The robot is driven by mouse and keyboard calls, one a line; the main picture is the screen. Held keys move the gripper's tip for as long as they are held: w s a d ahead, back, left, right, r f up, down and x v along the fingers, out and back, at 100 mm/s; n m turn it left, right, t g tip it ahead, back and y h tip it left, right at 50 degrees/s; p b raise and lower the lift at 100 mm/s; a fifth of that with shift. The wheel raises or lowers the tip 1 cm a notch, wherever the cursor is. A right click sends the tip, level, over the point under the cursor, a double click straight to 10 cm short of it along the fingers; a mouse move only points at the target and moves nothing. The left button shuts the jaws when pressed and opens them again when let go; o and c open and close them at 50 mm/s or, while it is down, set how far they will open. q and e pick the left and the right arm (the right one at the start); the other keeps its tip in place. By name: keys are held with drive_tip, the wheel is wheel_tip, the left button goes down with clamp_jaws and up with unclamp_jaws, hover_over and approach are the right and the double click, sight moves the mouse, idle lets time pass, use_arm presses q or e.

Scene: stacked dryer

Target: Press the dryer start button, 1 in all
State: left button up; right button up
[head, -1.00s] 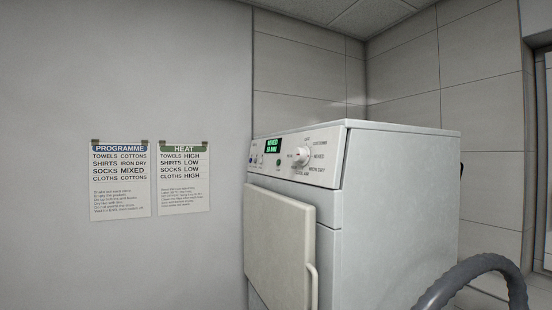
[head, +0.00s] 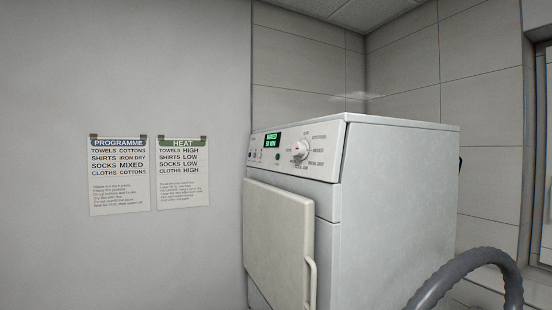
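The white dryer (head: 390,220) stands in the corner, its front turned to the left. Its sloped control panel (head: 325,165) carries a lit green display (head: 272,140) that seems to read MIXED with a time under it. A white dial (head: 300,150) sits to the right of the display. A small green round button (head: 278,156) sits below the display, and small buttons (head: 255,155) sit at the panel's left end; their labels are too small to read. The dryer door (head: 279,243) looks closed. Neither of my grippers is in view.
A PROGRAMME sheet (head: 119,176) and a HEAT sheet (head: 182,173) hang on the grey wall at left. A grey ribbed hose (head: 465,267) curves up at the lower right. The space before the panel looks clear.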

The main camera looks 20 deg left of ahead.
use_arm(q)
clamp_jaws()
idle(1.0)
